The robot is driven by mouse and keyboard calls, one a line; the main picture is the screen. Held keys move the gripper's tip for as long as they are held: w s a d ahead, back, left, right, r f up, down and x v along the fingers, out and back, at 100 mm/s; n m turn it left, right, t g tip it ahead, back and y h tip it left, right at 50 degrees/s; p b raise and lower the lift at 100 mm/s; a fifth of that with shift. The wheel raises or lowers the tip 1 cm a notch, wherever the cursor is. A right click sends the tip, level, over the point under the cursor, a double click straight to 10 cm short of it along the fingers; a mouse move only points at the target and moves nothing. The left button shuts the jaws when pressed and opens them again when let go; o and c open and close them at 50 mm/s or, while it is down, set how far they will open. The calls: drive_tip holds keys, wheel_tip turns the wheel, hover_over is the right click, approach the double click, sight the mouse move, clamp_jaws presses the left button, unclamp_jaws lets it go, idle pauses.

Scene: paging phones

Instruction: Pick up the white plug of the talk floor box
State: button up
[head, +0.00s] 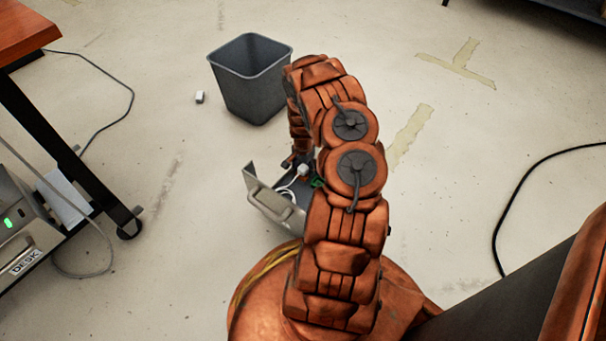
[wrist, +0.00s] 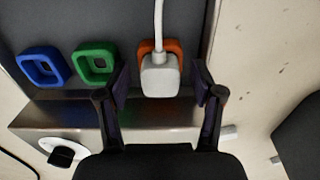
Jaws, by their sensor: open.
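The white plug (wrist: 160,78) sits in the orange socket (wrist: 146,47) in the wrist view, and its white cord runs up out of the picture. In the head view the plug (head: 303,169) shows small inside the grey open floor box (head: 272,205), partly hidden by my arm. My gripper (wrist: 160,82) is open, with one finger on each side of the plug and a gap to each side. I see no grip on it. The talk label is not readable in either view.
A green socket (wrist: 96,62) and a blue socket (wrist: 42,67) stand left of the plug, both empty. In the head view, a grey bin (head: 250,85) stands behind the box, with a small white block (head: 199,97) beside it. A desk (head: 22,38) is at left.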

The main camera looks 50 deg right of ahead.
drive_tip(key=c, duration=1.3)
drive_tip(key=shift+o, duration=0.2)
drive_tip(key=shift+r, duration=0.1)
